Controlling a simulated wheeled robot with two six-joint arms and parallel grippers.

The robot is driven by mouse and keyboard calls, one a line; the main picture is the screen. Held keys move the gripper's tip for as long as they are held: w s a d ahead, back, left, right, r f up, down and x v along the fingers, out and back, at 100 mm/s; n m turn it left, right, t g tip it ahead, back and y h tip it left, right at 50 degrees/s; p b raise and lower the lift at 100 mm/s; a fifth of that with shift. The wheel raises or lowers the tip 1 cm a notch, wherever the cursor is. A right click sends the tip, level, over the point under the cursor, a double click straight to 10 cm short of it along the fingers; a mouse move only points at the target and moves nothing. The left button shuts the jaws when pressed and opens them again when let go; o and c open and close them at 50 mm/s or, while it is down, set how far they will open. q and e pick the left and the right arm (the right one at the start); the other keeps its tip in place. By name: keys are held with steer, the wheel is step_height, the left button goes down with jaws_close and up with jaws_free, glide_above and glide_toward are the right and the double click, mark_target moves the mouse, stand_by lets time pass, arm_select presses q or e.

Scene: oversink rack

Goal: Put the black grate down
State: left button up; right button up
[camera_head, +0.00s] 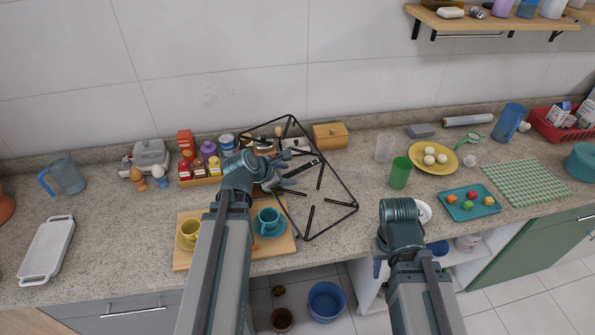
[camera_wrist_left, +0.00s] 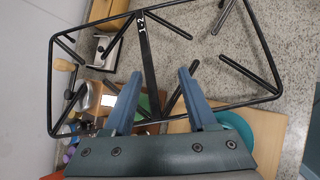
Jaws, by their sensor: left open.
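The black grate (camera_head: 308,165) is a thin wire frame with short inner prongs and a flat middle bar marked "1-2". In the head view it lies across the back middle of the counter, beside the spice jars and over a corner of the wooden tray; I cannot tell what bears it. It fills the upper part of the left wrist view (camera_wrist_left: 148,62). My left gripper (camera_head: 284,170) is at the middle bar, jaws open. In the left wrist view its fingers (camera_wrist_left: 160,88) stand apart, one on each side of the bar. My right gripper is hidden behind its arm.
Spice jars (camera_head: 208,152) and a wooden box (camera_head: 330,136) stand behind. A green cup (camera_head: 400,173) is right of the grate.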

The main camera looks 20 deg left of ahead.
mark_target(297, 171)
arm_select(q)
steer(key=shift+w+a+r+n+t, duration=0.1)
steer(key=shift+a+r+n+t, duration=0.05)
steer(key=shift+a+n, duration=0.3)
steer(key=shift+w+a+r+n+t, duration=0.1)
steer(key=shift+a+r+n+t, duration=0.05)
steer(key=shift+a+n, duration=0.25)
steer(key=b+x, duration=0.5)
steer(key=x, duration=0.3)
steer(key=shift+f+b, duration=0.15)
steer(key=shift+b, duration=0.15)
steer(key=shift+w+f, duration=0.15)
steer(key=shift+w, duration=0.05)
steer(key=shift+d, duration=0.1)
steer(key=b+x, duration=0.3)
steer(key=x, duration=0.2)
steer(key=shift+w, duration=0.25)
steer(key=shift+s, duration=0.1)
jaws_close()
